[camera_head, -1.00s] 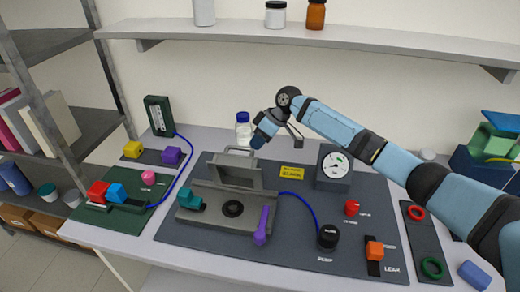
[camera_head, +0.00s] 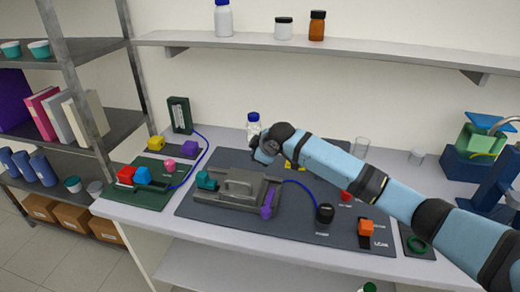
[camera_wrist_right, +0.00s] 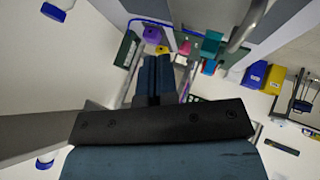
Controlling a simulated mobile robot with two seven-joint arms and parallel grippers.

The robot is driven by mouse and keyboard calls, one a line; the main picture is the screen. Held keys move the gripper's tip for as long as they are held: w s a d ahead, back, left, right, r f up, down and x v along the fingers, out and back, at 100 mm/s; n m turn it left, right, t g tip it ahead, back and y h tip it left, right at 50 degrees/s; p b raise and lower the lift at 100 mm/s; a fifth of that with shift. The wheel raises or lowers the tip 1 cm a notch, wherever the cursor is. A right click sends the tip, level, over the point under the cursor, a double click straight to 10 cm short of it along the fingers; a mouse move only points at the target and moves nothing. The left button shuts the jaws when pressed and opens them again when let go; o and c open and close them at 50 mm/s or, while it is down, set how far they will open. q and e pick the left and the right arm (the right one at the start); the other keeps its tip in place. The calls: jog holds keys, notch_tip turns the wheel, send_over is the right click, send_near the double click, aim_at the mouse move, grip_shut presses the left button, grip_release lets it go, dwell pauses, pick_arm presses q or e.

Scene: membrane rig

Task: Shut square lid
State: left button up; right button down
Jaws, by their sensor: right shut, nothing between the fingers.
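The square lid (camera_head: 262,183) is grey with a bar handle (camera_head: 238,188) on top. In the head view it lies flat, or nearly so, over the grey housing (camera_head: 225,203); a small gap cannot be ruled out. A teal clamp (camera_head: 206,181) is at the housing's left and a purple lever (camera_head: 267,204) at its right. My right gripper (camera_head: 262,158) is behind and above the lid, seen apart from the handle. In the wrist view its two fingers (camera_wrist_right: 154,78) are together, holding nothing. Whether it touches the lid's back edge cannot be told. My left gripper is not in view.
A white bottle (camera_head: 253,125) stands just behind my right gripper. A black knob (camera_head: 325,213) and an orange block (camera_head: 365,227) are right of the housing. A green board (camera_head: 150,197) with coloured blocks lies left. A shelf (camera_head: 300,42) runs above.

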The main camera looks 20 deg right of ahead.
aim_at(252, 197)
jog(key=s+a+f+t, duration=0.1)
jog(key=s+a+f+n+t+h, duration=0.1)
jog(key=s+f, duration=0.1)
jog(key=s+a+f+t+h+b, duration=0.1)
jog(key=s+t, duration=0.1)
jog(key=shift+a+f+n, duration=0.25)
jog(key=shift+f+n, duration=0.05)
jog(key=shift+f, duration=0.1)
jog(key=shift+s+a+f, duration=0.25)
jog(key=shift+s+f, duration=0.15)
jog(key=shift+f, duration=0.15)
jog(key=shift+s+f, duration=0.1)
